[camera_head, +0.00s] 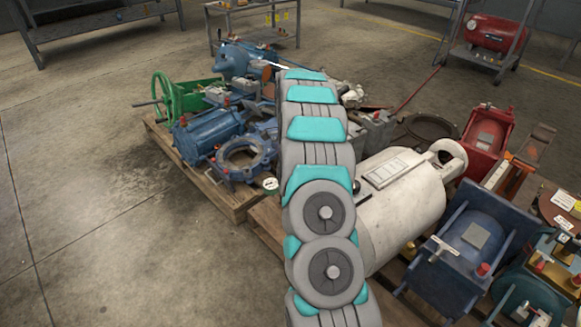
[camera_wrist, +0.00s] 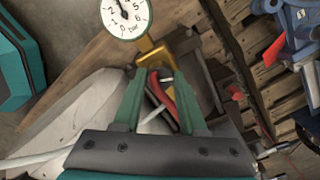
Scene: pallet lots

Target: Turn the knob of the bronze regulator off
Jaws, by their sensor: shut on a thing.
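The bronze regulator (camera_wrist: 152,55) shows in the wrist view as a gold-coloured body just beyond my fingertips. Its round white gauge (camera_wrist: 125,17) with a green rim stands at the upper left of it, and also shows small in the head view (camera_head: 270,184). My gripper (camera_wrist: 160,78) has its two green fingers closed around a red and dark part at the regulator's near end, which appears to be its knob. The fingers partly cover the knob, so its turned position cannot be read. In the head view my arm hides the gripper and regulator body.
A blue valve body (camera_head: 243,160) and green handwheel unit (camera_head: 180,95) crowd the pallet left of my arm. A large white cylinder (camera_head: 405,205) lies close on the right, with a blue box-like unit (camera_head: 470,245) beyond. Open concrete floor lies at the left.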

